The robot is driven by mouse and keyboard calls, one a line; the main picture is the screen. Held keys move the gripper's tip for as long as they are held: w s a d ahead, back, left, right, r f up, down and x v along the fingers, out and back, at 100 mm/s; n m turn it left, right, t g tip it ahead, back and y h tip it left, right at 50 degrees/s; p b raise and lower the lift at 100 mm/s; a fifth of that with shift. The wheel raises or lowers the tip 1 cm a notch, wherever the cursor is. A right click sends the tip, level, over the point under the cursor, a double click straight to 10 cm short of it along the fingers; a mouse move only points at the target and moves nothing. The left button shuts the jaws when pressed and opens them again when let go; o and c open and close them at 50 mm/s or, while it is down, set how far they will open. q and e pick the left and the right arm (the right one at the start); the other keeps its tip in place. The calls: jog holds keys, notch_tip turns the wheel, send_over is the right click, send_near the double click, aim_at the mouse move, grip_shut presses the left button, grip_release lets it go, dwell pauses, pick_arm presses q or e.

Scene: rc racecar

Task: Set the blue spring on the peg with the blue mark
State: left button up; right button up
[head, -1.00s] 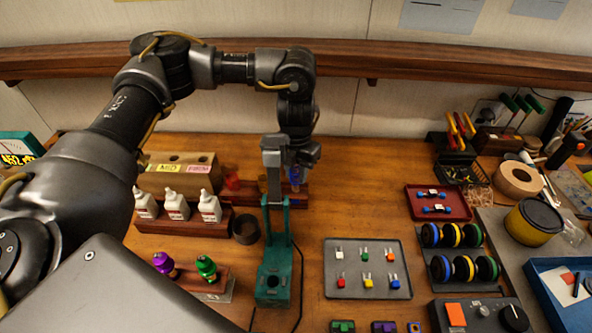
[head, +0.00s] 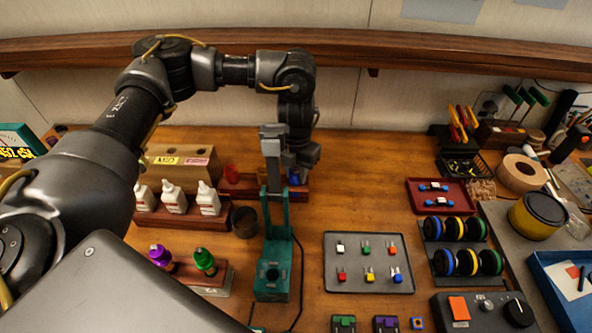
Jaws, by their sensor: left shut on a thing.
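My left gripper (head: 301,166) reaches over the back of the bench from the left and points down. It is shut on the blue spring (head: 294,179), of which only a small part shows below the gripper. The spring is just above or at the right end of a low reddish-brown wooden rack (head: 262,190). A red spring-like piece (head: 232,174) stands at the left part of this rack. The peg under the gripper and any blue mark are hidden, so I cannot tell whether the spring is around a peg. My right gripper is not in view.
A teal press-like stand (head: 272,272) rises in front of the rack. White bottles (head: 174,198) and a dark cup (head: 245,222) stand to its left. A grey tray (head: 370,288) of small coloured parts lies right. The wood right of the rack is clear.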

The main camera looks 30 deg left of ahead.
pick_arm(q)
jog(key=shift+f, duration=0.15)
jog(key=o, duration=1)
notch_tip(320, 180, up, 11)
jog(key=b, duration=0.1)
jog(key=shift+f, duration=0.1)
dwell(0.5)
notch_tip(320, 180, down, 11)
jog(key=shift+r+p, duration=0.15)
jog(key=shift+p, duration=0.35)
jog(key=shift+r, duration=0.1)
dwell(0.3)
